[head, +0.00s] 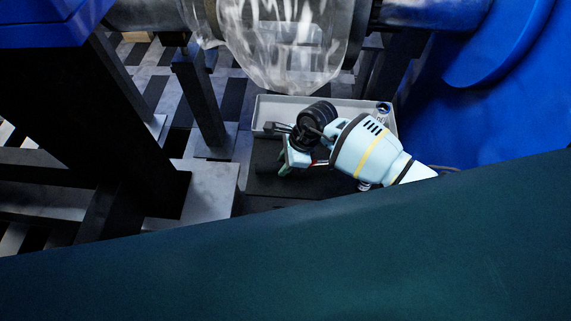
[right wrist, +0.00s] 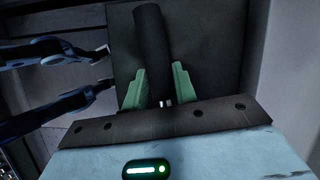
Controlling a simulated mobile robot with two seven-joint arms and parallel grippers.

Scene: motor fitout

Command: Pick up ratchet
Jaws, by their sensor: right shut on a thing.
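My right gripper (head: 287,168) is low at the near edge of a grey tray, with the wrist above it hiding part of the area. In the right wrist view its two green fingers (right wrist: 160,88) stand on either side of a black handle (right wrist: 152,38), which appears to be the ratchet's. They are shut on it. A small shiny metal part shows between the fingers near their base. The rest of the ratchet is hidden by the gripper. My left gripper is not in view.
The grey tray (head: 262,112) lies behind my right arm, with a small metal piece (head: 384,107) at its right end. Two dark pronged shapes (right wrist: 60,50) lie left of the fingers. Dark metal posts (head: 200,95) stand left, and a clear-wrapped part (head: 285,50) hangs above.

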